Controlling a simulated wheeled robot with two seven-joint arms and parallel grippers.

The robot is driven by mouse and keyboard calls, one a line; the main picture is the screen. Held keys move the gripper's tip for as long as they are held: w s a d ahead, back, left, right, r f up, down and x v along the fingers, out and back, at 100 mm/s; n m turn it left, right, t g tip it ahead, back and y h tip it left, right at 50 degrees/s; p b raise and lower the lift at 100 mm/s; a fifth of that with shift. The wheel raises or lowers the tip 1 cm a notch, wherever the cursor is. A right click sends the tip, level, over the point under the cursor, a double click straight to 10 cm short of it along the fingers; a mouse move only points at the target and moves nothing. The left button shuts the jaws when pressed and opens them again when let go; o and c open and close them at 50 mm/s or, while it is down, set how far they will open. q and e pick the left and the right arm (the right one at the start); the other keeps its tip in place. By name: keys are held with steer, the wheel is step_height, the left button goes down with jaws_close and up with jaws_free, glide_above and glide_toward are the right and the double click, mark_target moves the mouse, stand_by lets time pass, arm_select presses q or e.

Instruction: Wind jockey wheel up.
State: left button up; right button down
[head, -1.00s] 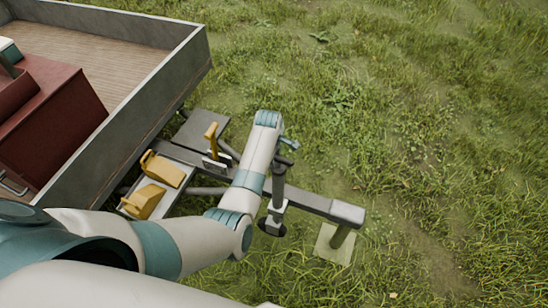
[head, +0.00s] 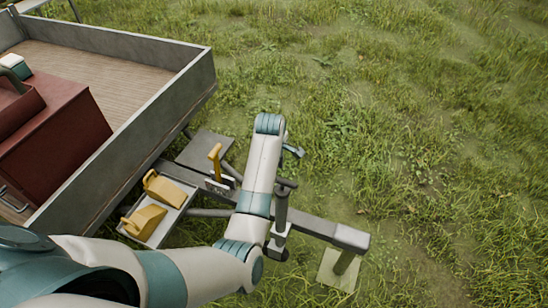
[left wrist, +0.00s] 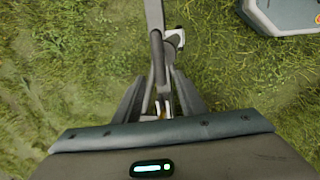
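The jockey wheel (head: 281,210) stands upright beside the grey drawbar (head: 320,228) in the head view, with a dark top and a dark wheel low down. My left arm hides part of it. My left gripper (head: 293,150) shows only a small part past the arm's bend, above and apart from the dark top. In the left wrist view its two dark fingers (left wrist: 160,92) stand apart, with grey bar-like parts seen between them. I cannot tell whether they touch these. The crank handle is not clearly seen. My right gripper is not in view.
The trailer bed (head: 150,118) with a red box (head: 60,135) is at the left. Two yellow chocks (head: 165,190) and a yellow lever (head: 215,160) sit by the drawbar. Its end rests over a post on a pale plate (head: 338,272). Grass on the right is free.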

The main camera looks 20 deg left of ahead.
arm_select(q)
step_height(320, 180, up, 9)
steer(key=s+b, duration=0.1)
steer(key=shift+s+b, duration=0.4)
stand_by(0.3)
